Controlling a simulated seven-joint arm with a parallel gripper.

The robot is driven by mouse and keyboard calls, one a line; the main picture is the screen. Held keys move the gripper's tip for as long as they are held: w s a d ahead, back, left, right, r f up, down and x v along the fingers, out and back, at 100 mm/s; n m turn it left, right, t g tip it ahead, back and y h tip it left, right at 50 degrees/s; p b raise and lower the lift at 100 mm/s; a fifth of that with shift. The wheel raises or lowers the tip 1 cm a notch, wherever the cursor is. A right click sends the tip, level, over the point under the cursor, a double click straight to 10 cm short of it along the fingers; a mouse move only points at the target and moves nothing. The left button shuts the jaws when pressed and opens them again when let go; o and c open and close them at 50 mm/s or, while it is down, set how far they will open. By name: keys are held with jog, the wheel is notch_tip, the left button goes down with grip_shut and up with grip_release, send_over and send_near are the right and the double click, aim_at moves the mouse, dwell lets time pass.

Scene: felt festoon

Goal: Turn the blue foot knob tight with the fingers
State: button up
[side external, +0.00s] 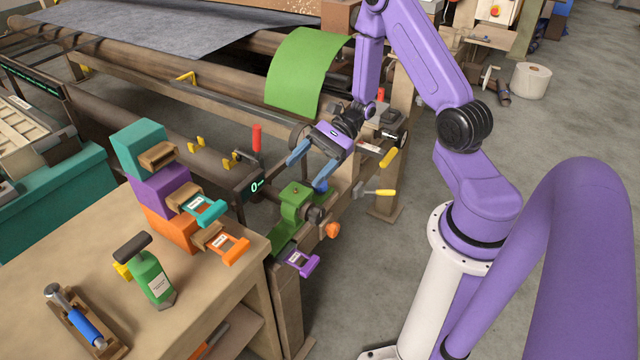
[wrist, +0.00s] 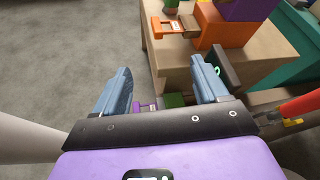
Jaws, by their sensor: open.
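My gripper (side external: 306,175) is open, with its two blue fingers spread above a green clamp-like fixture (side external: 292,204) at the end of the machine rail. In the wrist view my gripper (wrist: 161,66) has nothing between its fingertips. A dark round knob (side external: 315,214) and an orange knob (side external: 333,230) sit on the fixture's right side. Part of the green fixture (wrist: 174,100) shows between the fingers in the wrist view.
A purple handle (side external: 303,262) sticks out below the fixture. A yellow-tipped lever (side external: 383,192) juts out to the right. A red upright handle (side external: 257,138) stands behind left. The wooden bench (side external: 225,285) holds coloured drawer boxes (side external: 160,190) and a green tool (side external: 150,277). Open floor lies right of the fixture.

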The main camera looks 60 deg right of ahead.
jog(key=w+d+f+m+t+h, duration=0.1)
jog(key=d+f+m+t+h, duration=0.45)
jog(key=d, duration=0.45)
jog(key=w+d+f+m+t+h, duration=0.1)
jog(key=d+f+m+t+h, duration=0.25)
jog(key=d+f+m, duration=0.45)
send_near(320, 187)
notch_tip(320, 187, down, 2)
jog(key=w+d, duration=0.1)
jog(key=w, duration=0.2)
jog(key=shift+m+t+y, duration=0.3)
jog(key=shift+m+t, duration=0.1)
jog(key=shift+m, duration=0.05)
jog(key=x, duration=0.7)
jog(key=shift+w, duration=0.2)
jog(key=c, duration=1)
jog(key=shift+o, duration=0.2)
